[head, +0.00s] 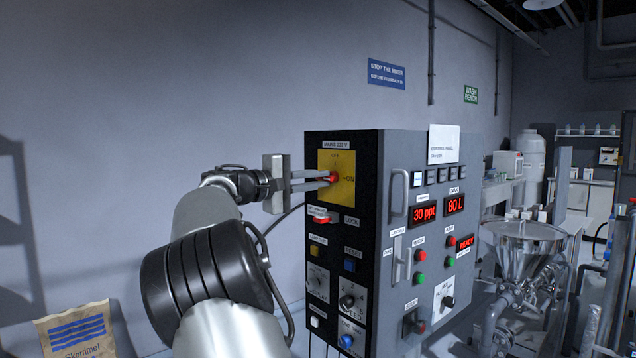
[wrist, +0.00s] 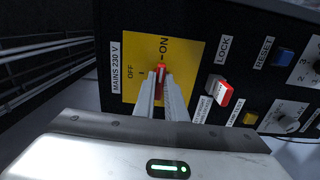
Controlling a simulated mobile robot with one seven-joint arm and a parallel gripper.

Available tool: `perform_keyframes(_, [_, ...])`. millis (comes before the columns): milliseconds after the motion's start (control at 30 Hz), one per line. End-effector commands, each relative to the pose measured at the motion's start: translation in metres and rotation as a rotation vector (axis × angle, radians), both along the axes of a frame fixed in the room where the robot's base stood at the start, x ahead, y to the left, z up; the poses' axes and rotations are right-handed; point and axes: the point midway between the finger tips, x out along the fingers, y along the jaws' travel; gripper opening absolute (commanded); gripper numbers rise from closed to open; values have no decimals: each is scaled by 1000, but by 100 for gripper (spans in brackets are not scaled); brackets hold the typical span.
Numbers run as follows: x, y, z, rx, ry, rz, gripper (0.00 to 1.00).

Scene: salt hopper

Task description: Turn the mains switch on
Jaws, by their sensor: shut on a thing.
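The mains switch is a red knob (head: 333,177) on a yellow plate (head: 345,161) labelled MAINS 230 V, on the dark side of the control box. OFF is at the plate's top and ON at its right. My gripper (head: 328,179) is shut on the knob, one finger above it and one below. In the wrist view the red knob (wrist: 160,72) shows between the fingertips (wrist: 161,82), with OFF to its left and ON above. The knob's handle appears to lie in line with ON; the fingers partly hide it.
Below the plate are a red LOCK switch (head: 320,219), a yellow button (head: 315,250) and a blue RESET button (head: 350,265). The box front (head: 428,230) carries displays, buttons and a handle. A steel hopper (head: 525,245) stands at right.

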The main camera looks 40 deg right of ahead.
Motion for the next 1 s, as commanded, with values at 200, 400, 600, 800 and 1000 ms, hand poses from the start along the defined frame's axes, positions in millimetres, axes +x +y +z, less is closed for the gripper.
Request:
perform_keyframes(200, [0,0,0,1,-3,0,0])
perform_keyframes(400, [0,0,0,1,-3,0,30])
perform_keyframes(600, [0,0,0,0,-2,0,30])
perform_keyframes(800, [0,9,0,1,-1,2,30])
perform_keyframes(1000, [-2,47,0,2,-1,6,30])
